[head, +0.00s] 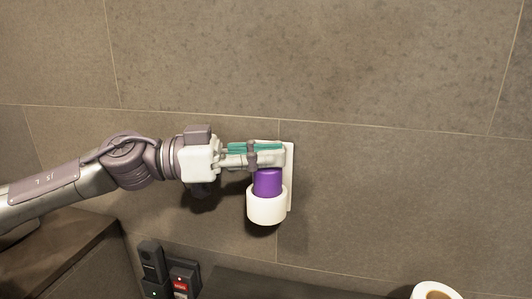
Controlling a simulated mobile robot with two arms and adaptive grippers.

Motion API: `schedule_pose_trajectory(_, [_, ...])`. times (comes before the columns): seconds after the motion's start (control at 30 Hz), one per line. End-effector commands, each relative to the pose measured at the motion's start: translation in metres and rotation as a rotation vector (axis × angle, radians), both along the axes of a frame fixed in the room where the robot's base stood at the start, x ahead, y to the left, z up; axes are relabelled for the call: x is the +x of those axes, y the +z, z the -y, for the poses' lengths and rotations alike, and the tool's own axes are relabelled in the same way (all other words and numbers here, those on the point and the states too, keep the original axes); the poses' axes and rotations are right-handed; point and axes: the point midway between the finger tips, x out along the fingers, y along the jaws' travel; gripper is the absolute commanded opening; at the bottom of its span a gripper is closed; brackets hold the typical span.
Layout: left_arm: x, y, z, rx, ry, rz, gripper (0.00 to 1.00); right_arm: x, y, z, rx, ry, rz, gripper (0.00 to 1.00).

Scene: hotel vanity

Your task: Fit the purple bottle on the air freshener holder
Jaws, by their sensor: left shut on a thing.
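The purple bottle (267,182) is upright, with its lower part inside the round white cup of the air freshener holder (266,208). The holder's white back plate (290,180) is on the tiled wall. My left gripper (268,154) reaches in from the left and is shut on the top of the bottle. The gripper hides the bottle's top. I cannot see how deep the bottle sits in the cup. My right gripper is not in view.
A dark counter (60,245) is at the lower left. Black devices (152,262), one with a red label (180,284), stand below the holder to the left. A white roll (435,292) is at the lower right. The wall right of the holder is clear.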

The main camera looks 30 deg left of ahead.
Motion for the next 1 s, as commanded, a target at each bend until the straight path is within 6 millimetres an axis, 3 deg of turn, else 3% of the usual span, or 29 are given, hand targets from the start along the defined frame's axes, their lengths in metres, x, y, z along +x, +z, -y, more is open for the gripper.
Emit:
schedule_pose_trajectory(0.03, [0.0, 0.0, 0.0, 0.0, 0.0, 0.0, 0.26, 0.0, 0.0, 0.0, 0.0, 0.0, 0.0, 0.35])
schedule_pose_trajectory(0.2, [0.0, 0.0, 0.0, 0.0, 0.001, 0.0, 0.5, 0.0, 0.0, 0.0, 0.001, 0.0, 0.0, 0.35])
schedule_pose_trajectory(0.83, [0.001, 0.001, -0.001, -0.001, 0.003, -0.001, 0.5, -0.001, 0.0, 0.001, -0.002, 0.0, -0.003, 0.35])
schedule_pose_trajectory(1.0, [0.001, 0.015, -0.001, 0.0, 0.003, 0.001, 0.5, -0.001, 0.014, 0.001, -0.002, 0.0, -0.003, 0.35])
